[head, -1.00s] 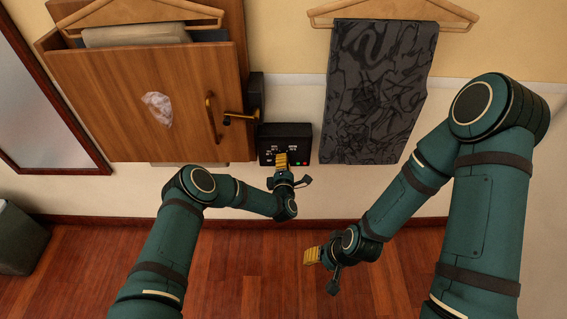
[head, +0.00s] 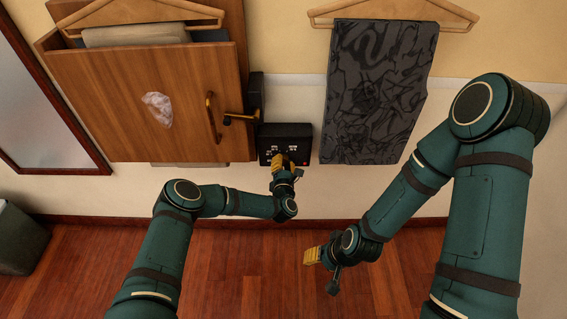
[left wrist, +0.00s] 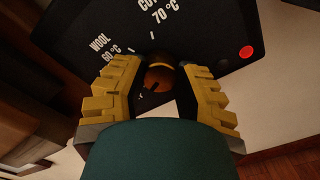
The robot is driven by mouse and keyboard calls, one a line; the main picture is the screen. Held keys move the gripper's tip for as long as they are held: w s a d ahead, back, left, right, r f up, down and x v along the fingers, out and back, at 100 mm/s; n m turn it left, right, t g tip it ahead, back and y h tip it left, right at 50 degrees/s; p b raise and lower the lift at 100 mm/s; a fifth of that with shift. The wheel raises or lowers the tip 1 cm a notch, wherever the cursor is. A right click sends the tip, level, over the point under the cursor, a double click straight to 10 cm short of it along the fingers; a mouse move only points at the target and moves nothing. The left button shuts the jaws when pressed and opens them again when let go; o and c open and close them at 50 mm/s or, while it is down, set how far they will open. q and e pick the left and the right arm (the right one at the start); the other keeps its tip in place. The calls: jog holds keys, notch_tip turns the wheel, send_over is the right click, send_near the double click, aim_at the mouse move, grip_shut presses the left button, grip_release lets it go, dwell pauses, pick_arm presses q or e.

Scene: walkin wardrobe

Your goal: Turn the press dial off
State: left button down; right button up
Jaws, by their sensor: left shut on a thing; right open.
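The black control panel (head: 268,140) is on the wall to the right of the wooden press. In the left wrist view the panel (left wrist: 85,25) shows labels "WOOL 60 °C" and one ending in "70 °C". The brown dial (left wrist: 160,78) sits between the yellow fingers of my left gripper (left wrist: 162,85), which is shut on it. In the head view my left gripper (head: 284,161) covers the dial. A dark mark shows on the dial's face; its setting is hard to read. A red light (left wrist: 246,51) is lit on the panel. My right gripper (head: 312,256) is open, low and away from the panel.
The wooden press (head: 110,105) with its brass handle (head: 213,115) is left of the panel. A dark patterned cloth (head: 375,90) hangs close on the panel's right. A mirror (head: 40,90) and grey bin (head: 20,238) are at far left. The wooden floor (head: 240,270) is clear.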

pick_arm(q)
jog(key=shift+w+r, duration=0.1)
jog(key=shift+r, duration=0.1)
jog(key=c, duration=0.6)
grip_release()
jog(key=shift+d, duration=0.1)
jog(key=shift+o, duration=0.2)
jog(key=shift+f, duration=0.1)
jog(key=shift+s, duration=0.45)
jog(key=s, duration=1.1)
jog(key=shift+s, duration=0.1)
